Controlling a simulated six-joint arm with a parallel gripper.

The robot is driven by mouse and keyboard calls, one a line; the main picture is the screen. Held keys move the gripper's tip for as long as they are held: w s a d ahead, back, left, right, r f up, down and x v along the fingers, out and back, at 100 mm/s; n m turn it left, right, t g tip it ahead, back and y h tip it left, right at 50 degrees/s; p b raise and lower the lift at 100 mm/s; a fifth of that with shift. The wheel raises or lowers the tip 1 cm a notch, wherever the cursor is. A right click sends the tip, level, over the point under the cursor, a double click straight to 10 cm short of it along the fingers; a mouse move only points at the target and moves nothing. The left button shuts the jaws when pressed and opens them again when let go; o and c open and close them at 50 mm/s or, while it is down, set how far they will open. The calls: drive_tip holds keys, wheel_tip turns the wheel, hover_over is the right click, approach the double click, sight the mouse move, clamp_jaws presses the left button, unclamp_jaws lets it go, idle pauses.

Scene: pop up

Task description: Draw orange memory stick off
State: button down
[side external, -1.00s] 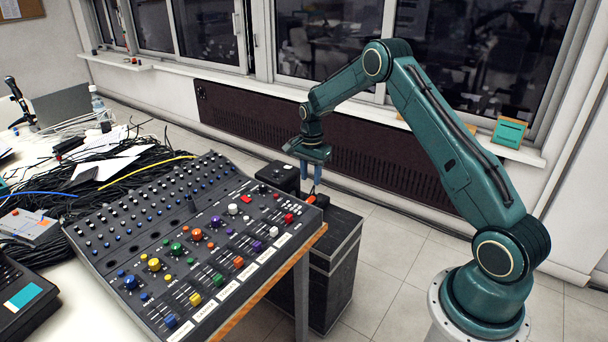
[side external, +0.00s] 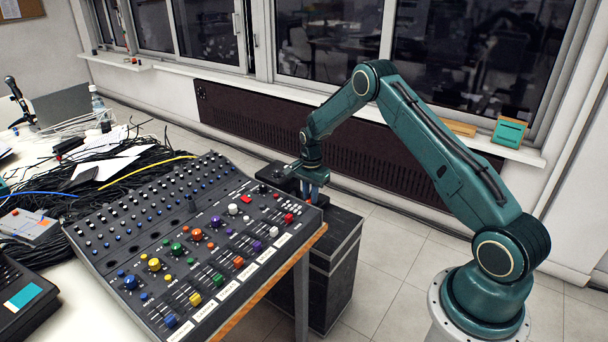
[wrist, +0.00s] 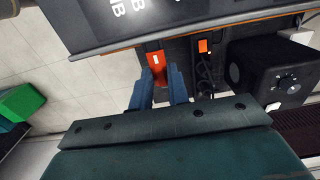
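My gripper (side external: 313,188) is low beside the right edge of the mixing console. In the wrist view its two blue fingers (wrist: 160,78) are spread apart. A red-orange stick (wrist: 157,72) with a white mark juts from the console edge, and its outer end lies between the fingertips with gaps visible. A smaller orange piece (wrist: 203,46) with a white mark sits to the right of the fingers. I cannot tell for sure which of these is the memory stick. In the side view the gripper hides most of this spot.
The mixing console (side external: 108,245) stands on a wood-edged table. A black cabinet (side external: 335,270) stands under the gripper. A black box with a knob (wrist: 270,72) and dark cables (wrist: 206,75) lie right of the fingers. A green block (wrist: 18,103) is at far left.

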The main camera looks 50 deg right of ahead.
drive_tip(key=shift+d, duration=0.35)
idle(0.6)
drive_tip(key=shift+d, duration=2.25)
